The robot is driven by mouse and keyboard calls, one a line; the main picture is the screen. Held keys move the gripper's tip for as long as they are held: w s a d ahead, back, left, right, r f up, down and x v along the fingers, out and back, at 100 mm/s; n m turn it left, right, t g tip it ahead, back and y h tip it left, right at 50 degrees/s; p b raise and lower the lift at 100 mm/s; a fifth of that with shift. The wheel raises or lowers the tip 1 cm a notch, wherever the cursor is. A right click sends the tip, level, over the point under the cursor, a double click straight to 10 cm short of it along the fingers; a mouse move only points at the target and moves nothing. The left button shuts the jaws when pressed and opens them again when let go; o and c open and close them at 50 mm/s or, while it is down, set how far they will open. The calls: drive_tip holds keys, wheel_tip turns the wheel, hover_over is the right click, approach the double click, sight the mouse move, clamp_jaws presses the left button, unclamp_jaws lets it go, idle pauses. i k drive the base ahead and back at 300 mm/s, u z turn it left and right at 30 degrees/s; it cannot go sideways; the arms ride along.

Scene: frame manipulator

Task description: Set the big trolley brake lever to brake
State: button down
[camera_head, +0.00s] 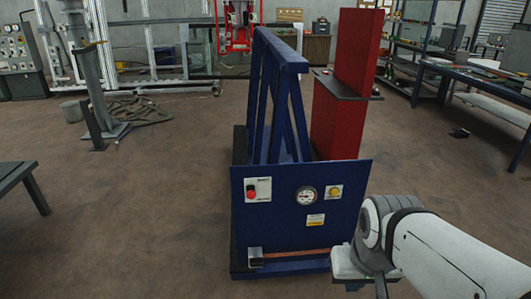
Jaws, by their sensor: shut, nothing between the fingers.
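The big trolley (300,180) stands in the middle of the view, with a dark blue front panel, a blue A-shaped frame and a tall red board (358,50) behind. Low on the panel a copper-coloured bar (296,253) runs level from a small grey block (255,257) towards the right; it looks like the brake lever, but I cannot be sure. Its right end meets or passes behind my gripper (362,268). My gripper is shut and empty at the panel's lower right corner. I cannot tell whether it touches the bar. Its fingertips are hard to make out.
The panel carries a red knob on a white plate (257,190), a round gauge (306,196) and a yellow button (334,192). A grey post with coiled hose (140,110) stands back left. A workbench (490,85) is at right. The floor around the trolley is mostly clear.

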sight(251, 194)
drive_tip(key=i, duration=1.15)
drive_tip(key=u, duration=0.3)
